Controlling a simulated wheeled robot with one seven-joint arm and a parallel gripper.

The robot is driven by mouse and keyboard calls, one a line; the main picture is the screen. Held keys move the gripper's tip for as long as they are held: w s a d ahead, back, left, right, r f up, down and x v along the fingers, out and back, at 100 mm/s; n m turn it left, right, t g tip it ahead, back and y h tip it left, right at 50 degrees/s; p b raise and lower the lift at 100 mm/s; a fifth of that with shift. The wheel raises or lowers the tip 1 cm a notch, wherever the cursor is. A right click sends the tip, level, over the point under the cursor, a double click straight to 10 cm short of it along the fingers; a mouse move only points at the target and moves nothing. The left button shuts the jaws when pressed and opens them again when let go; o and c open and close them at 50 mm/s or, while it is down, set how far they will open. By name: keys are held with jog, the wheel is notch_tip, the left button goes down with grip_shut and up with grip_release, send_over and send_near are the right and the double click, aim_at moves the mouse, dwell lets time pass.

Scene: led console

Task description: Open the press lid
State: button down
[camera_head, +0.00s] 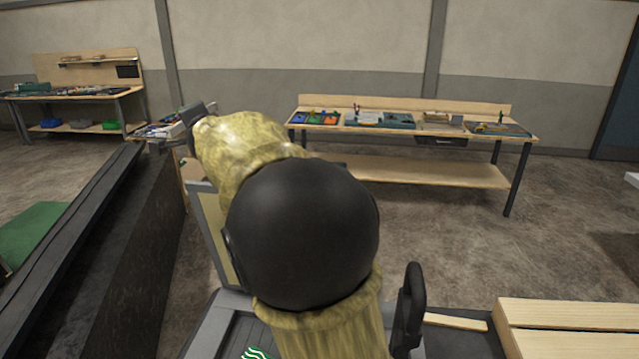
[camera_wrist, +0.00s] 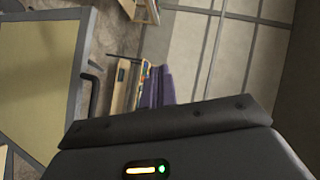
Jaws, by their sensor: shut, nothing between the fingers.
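The press lid (camera_head: 213,235), a grey frame around a yellowish panel, stands tilted steeply up left of my arm in the head view. It also fills the left of the wrist view (camera_wrist: 38,75), with a dark bar handle (camera_wrist: 92,90) at its right edge. The grey press bed (camera_head: 215,325) lies below, with a green wavy print partly showing; my arm hides much of it. My gripper (camera_head: 188,120) is at the arm's far end, beyond and above the lid's top edge. It is shut and empty; its fingertips are hard to make out. Contact with the lid cannot be judged.
A black upright handle (camera_head: 411,305) stands right of my arm. Wooden boards (camera_head: 560,315) lie at the lower right. A dark conveyor-like rail (camera_head: 110,240) runs along the left. A workbench with trays (camera_head: 420,172) stands behind, with open floor before it.

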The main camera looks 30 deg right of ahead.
jog(key=w+d+f+n+g, duration=0.2)
jog(key=w+d+n, duration=0.1)
jog(key=d+n, duration=0.3)
jog(key=s+d+f+g+h, duration=0.1)
jog(key=s+d+g, duration=0.2)
jog(key=d, duration=0.3)
jog(key=s+d+f+n+g+h, duration=0.1)
jog(key=s+d+f+g, duration=0.1)
jog(key=d, duration=0.4)
jog(key=s+d+f+g, duration=0.2)
jog(key=s+d+g, duration=0.1)
jog(key=d, duration=0.4)
jog(key=shift+s+f+g+h, duration=0.15)
jog(key=shift+s+g+h, duration=0.25)
jog(key=shift+s, duration=0.2)
jog(key=f+p, duration=0.2)
jog(key=f, duration=0.1)
jog(key=w+f+p, duration=0.1)
jog(key=f+p, duration=0.1)
jog(key=f, duration=0.1)
jog(key=d+f+p, duration=0.1)
jog(key=f+p, duration=0.1)
jog(key=f, duration=0.1)
jog(key=shift+w, duration=0.2)
jog(key=shift+s+a+f, duration=0.15)
jog(key=shift+s+f, duration=0.1)
jog(key=shift+s, duration=0.05)
